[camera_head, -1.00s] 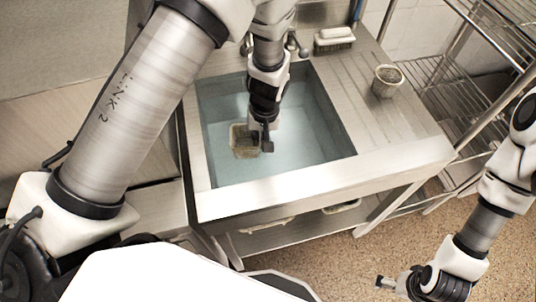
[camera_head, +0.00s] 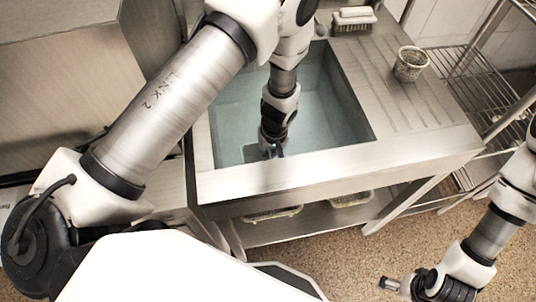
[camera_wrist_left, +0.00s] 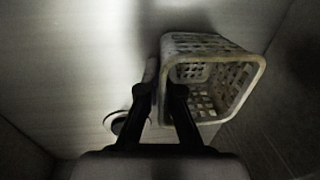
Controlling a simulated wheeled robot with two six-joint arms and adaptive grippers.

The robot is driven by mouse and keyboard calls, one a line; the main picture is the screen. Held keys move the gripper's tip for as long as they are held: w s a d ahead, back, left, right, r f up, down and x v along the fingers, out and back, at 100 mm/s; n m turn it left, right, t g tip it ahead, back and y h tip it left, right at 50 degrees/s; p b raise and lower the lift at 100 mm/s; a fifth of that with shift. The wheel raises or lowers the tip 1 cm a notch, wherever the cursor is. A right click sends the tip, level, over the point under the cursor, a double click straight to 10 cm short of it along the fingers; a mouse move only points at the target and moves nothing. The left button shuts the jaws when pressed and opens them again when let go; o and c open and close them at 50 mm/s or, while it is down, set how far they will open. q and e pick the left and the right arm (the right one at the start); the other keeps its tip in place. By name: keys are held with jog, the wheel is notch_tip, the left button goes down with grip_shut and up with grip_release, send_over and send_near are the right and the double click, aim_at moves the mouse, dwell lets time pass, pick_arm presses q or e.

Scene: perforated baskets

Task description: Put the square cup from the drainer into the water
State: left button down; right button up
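The square cup (camera_wrist_left: 215,85) is a pale perforated basket, tilted with its opening toward the camera in the left wrist view. My left gripper (camera_head: 270,150) reaches down inside the sink (camera_head: 330,115), which holds bluish water. In the left wrist view my left gripper (camera_wrist_left: 161,90) has its two fingers close together on either side of the cup's left wall, shut on it. In the head view the cup is mostly hidden by my left gripper and the front wall of the sink. My right gripper (camera_head: 390,284) hangs above the floor, away from the sink; its fingers are too small to judge.
A round perforated cup (camera_head: 411,64) stands on the ribbed drainer (camera_head: 390,95) right of the sink. A wire rack (camera_head: 490,60) stands at the right. A drain (camera_wrist_left: 118,122) shows in the left wrist view.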

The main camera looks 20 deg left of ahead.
pick_arm(q)
jog(key=c, duration=1.3)
grip_release()
jog(key=shift+r+p, duration=0.4)
jog(key=r, duration=0.3)
jog(key=d+r, duration=0.1)
jog(key=r, duration=0.3)
jog(key=w+r+p, duration=0.1)
jog(key=r, duration=0.3)
jog(key=shift+d+r, duration=0.15)
jog(key=shift+r, duration=0.05)
